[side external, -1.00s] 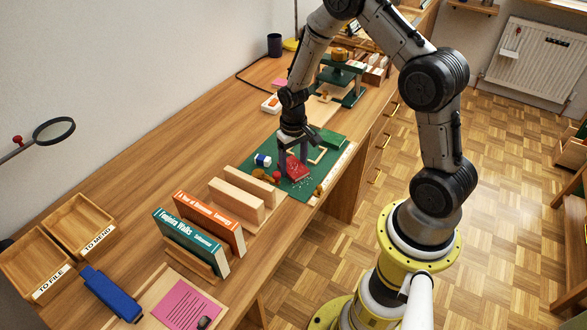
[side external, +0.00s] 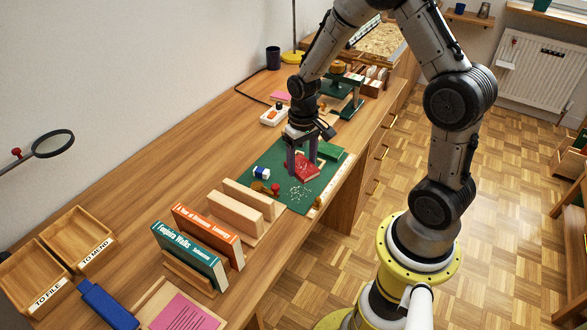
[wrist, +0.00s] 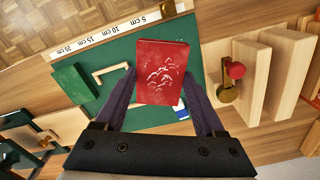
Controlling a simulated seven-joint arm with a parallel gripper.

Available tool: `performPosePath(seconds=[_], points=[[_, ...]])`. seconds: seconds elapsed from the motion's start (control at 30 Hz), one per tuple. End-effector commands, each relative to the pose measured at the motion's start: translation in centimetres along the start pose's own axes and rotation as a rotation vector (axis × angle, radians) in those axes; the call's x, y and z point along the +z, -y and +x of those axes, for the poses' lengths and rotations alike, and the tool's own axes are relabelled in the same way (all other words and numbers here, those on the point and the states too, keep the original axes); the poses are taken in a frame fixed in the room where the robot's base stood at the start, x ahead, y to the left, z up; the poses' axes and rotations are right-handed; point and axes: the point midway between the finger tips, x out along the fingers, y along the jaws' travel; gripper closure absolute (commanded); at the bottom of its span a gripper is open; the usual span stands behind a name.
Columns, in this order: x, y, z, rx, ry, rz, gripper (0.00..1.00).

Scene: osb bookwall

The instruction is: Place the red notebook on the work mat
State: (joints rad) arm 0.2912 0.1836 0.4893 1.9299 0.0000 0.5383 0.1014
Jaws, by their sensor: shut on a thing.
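The red notebook (side external: 307,171) is between the fingers of my gripper (side external: 303,166) over the green work mat (side external: 273,194). The wrist view shows its red cover (wrist: 162,60) with pale markings. My gripper (wrist: 161,80) is shut on the notebook, one dark finger at each side edge. The mat also shows in the wrist view (wrist: 112,55), around the notebook. I cannot tell whether the notebook touches the mat or hangs just above it.
On or beside the mat are a green block (side external: 330,151), a blue-and-white eraser (side external: 262,173) and a red-knobbed brass piece (side external: 275,189). Wooden bookends (side external: 240,208) and upright books (side external: 208,236) stand at the left. A ruler (wrist: 110,38) runs along the mat's edge.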

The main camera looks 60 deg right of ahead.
Motion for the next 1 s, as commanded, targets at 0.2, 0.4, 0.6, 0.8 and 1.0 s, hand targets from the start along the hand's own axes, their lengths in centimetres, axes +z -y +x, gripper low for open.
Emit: performPosePath(seconds=[0.2, 0.4, 0.6, 0.8, 1.0], points=[[4.8, -0.5, -3.1, 0.000, -0.002, 0.000, 0.93], [8.0, -0.8, -4.5, 0.000, -0.002, 0.000, 0.93], [9.7, -1.0, -5.2, 0.000, 0.000, -0.007, 0.93], [9.6, -1.1, -5.6, 0.000, -0.003, -0.165, 0.93], [7.6, -2.7, -5.9, 0.001, -0.006, -0.380, 0.93]])
